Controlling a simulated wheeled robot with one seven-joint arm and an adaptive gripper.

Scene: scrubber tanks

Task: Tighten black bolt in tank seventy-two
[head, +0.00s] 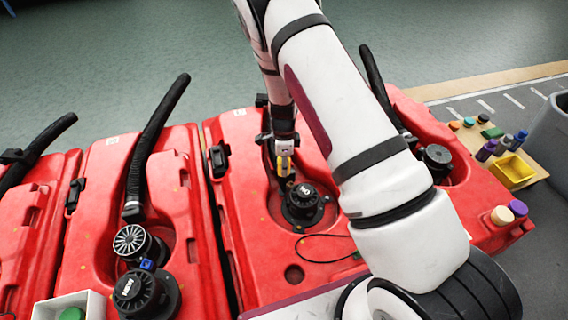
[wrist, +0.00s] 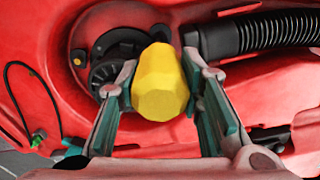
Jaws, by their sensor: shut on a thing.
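My gripper (head: 284,146) is shut on a yellow faceted piece (wrist: 160,84) and holds it above a red tank (head: 245,240) in the middle of the head view. The yellow piece also shows small in the head view (head: 285,165). A black round cap fitting (head: 304,203) sits on this tank, just below and right of my gripper. In the wrist view a black ribbed cap (wrist: 105,76) lies left of the yellow piece and is partly hidden by it and the finger. I cannot make out a black bolt or read a tank number.
Another red tank (head: 95,200) with black caps (head: 133,242) and a black hose (head: 155,140) stands to the left. A white box (head: 95,306) with a green piece is at the lower left. A yellow bin (head: 530,178) and several small coloured caps are at the right. My arm hides part of the tank.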

